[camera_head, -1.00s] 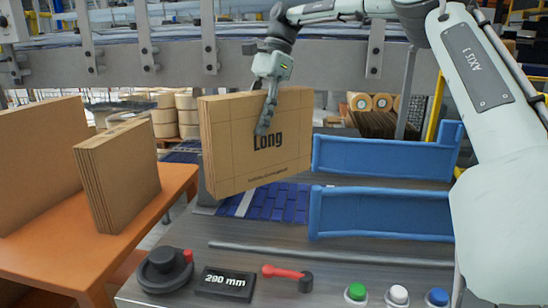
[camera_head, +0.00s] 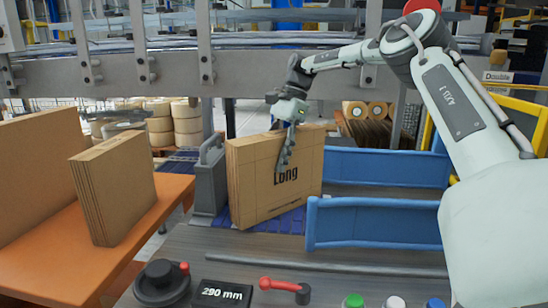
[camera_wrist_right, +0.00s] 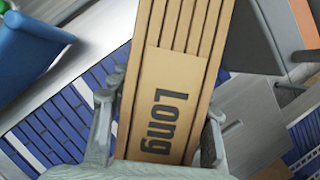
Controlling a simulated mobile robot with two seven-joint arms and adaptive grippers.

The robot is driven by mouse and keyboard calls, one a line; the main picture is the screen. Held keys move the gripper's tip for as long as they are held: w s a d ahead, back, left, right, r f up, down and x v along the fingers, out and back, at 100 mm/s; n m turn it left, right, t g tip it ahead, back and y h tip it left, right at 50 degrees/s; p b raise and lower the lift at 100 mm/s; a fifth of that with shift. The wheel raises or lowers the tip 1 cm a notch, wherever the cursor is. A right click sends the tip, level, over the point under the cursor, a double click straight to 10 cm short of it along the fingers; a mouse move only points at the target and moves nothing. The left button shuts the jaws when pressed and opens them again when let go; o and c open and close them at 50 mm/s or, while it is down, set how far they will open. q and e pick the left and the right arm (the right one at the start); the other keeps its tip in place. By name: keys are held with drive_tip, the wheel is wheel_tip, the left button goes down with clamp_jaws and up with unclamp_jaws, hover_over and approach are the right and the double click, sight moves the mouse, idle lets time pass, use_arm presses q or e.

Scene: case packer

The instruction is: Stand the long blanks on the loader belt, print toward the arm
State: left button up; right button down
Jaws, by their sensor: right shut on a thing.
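A stack of brown long blanks (camera_head: 258,188) stands upright at the blue loader belt (camera_head: 292,219), between a grey upright plate on its left and the blue side guides on its right. Its face printed "Long" is turned toward me. My right gripper (camera_head: 284,158) is shut on this stack at its top edge, and one finger lies over the printed face. In the right wrist view the two fingers (camera_wrist_right: 158,135) straddle the stack (camera_wrist_right: 180,60). Whether its lower edge touches the belt I cannot tell for sure. My left gripper is not in view.
An orange table (camera_head: 170,206) at the left holds another brown stack (camera_head: 120,185) and a larger brown board (camera_head: 35,165). Blue guides (camera_head: 375,222) stand right of the belt. A knob, a "290 mm" display (camera_head: 222,294), a red lever (camera_head: 280,284) and buttons line the front.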

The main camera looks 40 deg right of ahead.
drive_tip(key=shift+r, duration=0.1)
drive_tip(key=c, duration=0.7)
unclamp_jaws()
drive_tip(key=shift+c, duration=0.2)
